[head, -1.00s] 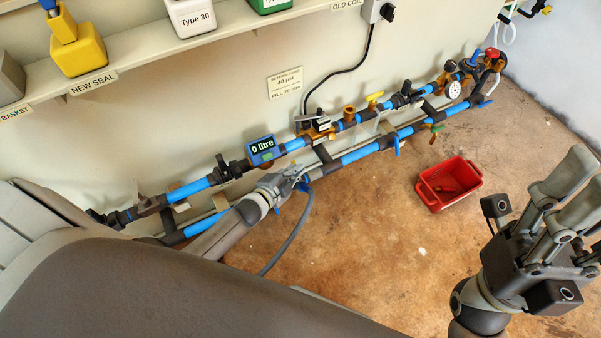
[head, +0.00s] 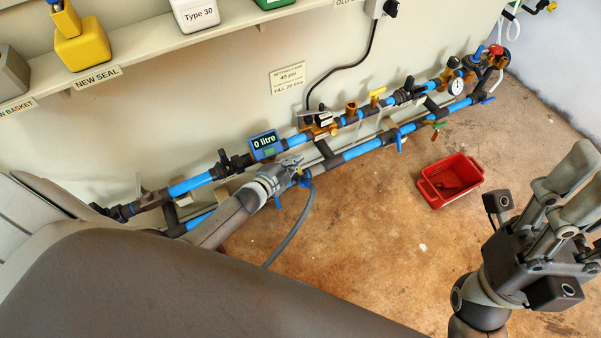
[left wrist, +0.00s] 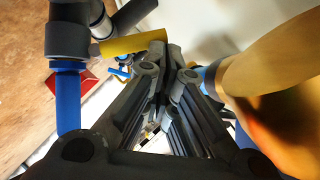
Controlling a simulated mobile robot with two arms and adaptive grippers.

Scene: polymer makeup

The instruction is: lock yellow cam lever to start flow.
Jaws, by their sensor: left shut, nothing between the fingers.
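The yellow cam lever (left wrist: 133,43) shows in the left wrist view as a flat yellow bar beside my left fingertips. Whether they touch it I cannot tell. The blue meter (head: 265,145) reads 0 litre. My right gripper (head: 582,184) is open and empty at the right edge.
Blue pipes (head: 360,148) with valves run along the wall. Another yellow handle (head: 377,92) stands on the upper pipe. A red crate (head: 437,199) is on the floor. A shelf (head: 142,67) with containers is above. The floor between pipes and crate is clear.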

